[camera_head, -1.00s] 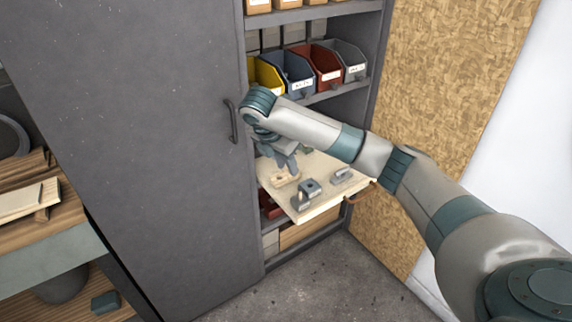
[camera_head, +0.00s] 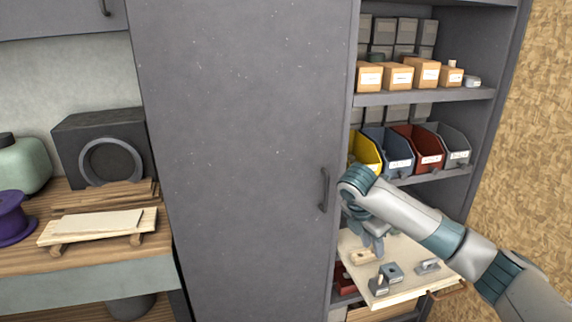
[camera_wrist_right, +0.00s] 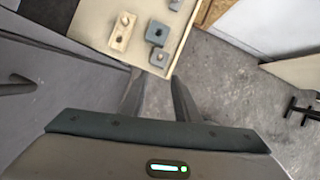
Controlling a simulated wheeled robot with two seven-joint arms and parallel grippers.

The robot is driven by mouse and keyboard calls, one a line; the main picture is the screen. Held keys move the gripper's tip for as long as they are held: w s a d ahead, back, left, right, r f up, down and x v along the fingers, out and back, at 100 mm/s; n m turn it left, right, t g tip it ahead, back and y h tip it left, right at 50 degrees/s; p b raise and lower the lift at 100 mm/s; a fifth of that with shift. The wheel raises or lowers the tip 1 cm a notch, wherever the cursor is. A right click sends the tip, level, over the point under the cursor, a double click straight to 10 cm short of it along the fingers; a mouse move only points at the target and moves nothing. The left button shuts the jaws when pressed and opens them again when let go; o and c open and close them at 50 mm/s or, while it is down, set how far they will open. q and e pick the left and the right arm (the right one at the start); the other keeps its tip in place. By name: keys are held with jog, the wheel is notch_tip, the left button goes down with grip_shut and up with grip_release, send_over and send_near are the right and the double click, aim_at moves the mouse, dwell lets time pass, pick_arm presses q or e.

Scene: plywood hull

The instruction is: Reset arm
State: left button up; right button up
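My right arm comes in from the lower right in the head view. Its gripper (camera_head: 373,246) hangs down over the pulled-out wooden tray (camera_head: 408,254), close to a pale wooden block. In the right wrist view the gripper (camera_wrist_right: 158,84) has its two fingers apart with nothing between them; the floor shows through the gap. The tray (camera_wrist_right: 92,22) holds a pale wooden block (camera_wrist_right: 123,32), a blue-grey block with a hole (camera_wrist_right: 157,32) and other small grey pieces. My left gripper is not in view.
A grey cabinet door with a handle (camera_head: 324,190) stands just left of the gripper. Shelf bins (camera_head: 398,160) and small boxes (camera_head: 398,76) are above the tray. A bench with boards (camera_head: 97,227) is at left. Bare floor (camera_wrist_right: 228,80) lies beyond the tray.

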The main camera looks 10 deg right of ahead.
jog(key=s+a+f+m+y, duration=0.1)
jog(key=a+f+m, duration=0.15)
jog(key=f, duration=0.85)
jog(key=s+a+f+m+y, duration=0.1)
jog(key=f+m, duration=0.2)
jog(key=f, duration=0.8)
jog(key=a+f+m+y, duration=0.1)
jog(key=f+m, duration=0.2)
jog(key=f, duration=0.8)
jog(key=s+f+m, duration=0.5)
jog(key=s+f, duration=1.2)
jog(key=f, duration=0.3)
jog(key=s+a+f+m, duration=0.1)
jog(key=s+f, duration=0.4)
jog(key=s, duration=0.8)
jog(key=s+a+f+m, duration=0.2)
jog(key=s+f+m, duration=0.1)
jog(key=s, duration=1.1)
jog(key=s+a+f+m+y, duration=0.1)
jog(key=s+f, duration=0.5)
jog(key=s, duration=0.8)
jog(key=shift+a+f+m, duration=0.3)
jog(key=shift+a+m, duration=0.15)
jog(key=shift+a, duration=0.2)
jog(key=shift+w, duration=0.1)
